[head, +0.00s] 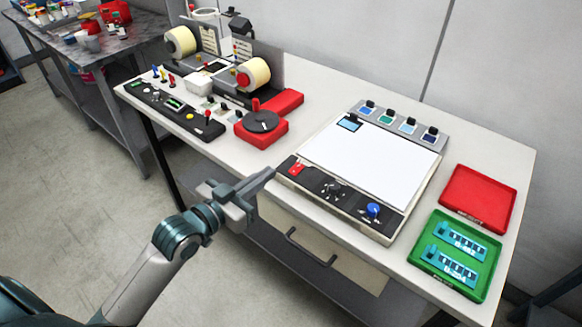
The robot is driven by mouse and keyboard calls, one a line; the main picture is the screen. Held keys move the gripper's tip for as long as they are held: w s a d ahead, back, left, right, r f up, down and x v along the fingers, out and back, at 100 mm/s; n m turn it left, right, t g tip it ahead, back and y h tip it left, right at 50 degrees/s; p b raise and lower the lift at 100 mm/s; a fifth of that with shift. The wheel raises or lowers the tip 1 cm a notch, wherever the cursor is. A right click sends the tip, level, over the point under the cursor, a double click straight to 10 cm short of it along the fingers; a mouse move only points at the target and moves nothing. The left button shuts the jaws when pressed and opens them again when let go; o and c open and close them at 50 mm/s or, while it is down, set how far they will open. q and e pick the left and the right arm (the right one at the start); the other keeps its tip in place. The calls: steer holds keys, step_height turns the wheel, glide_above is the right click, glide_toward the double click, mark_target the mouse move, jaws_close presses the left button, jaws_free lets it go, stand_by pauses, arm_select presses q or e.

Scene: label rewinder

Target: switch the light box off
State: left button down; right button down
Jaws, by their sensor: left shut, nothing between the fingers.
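The light box (372,158) lies on the right half of the table, with a bright white panel. Its dark front strip carries a red switch (296,168) at the left end, a black knob (332,190) in the middle and a blue knob (373,209) to the right. I cannot tell the red switch's position from here. My left gripper (268,175) is shut and empty, in front of the table's edge, just left of the red switch and apart from it. My right gripper is not in view.
A red tray (478,197) and a green tray (486,262) holding teal boards stand at the right. The rewinder (225,60) with label rolls and a red-based dial (262,127) stand at the left. A drawer handle (308,248) juts out below the table top.

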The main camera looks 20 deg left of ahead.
arm_select(q)
steer(key=p, duration=0.3)
glide_above(292, 173)
steer(key=s, duration=0.1)
steer(key=shift+s+a+f, duration=0.1)
steer(key=shift+a+f, duration=0.2)
steer(key=shift+f, duration=0.1)
steer(key=f, duration=0.1)
steer(key=w+f+p, duration=0.1)
steer(key=f, duration=0.1)
steer(key=shift+d, duration=0.2)
steer(key=shift+f, duration=0.75)
steer(key=shift+w+f, duration=0.1)
steer(key=shift+f, duration=0.1)
steer(key=shift+r, duration=0.1)
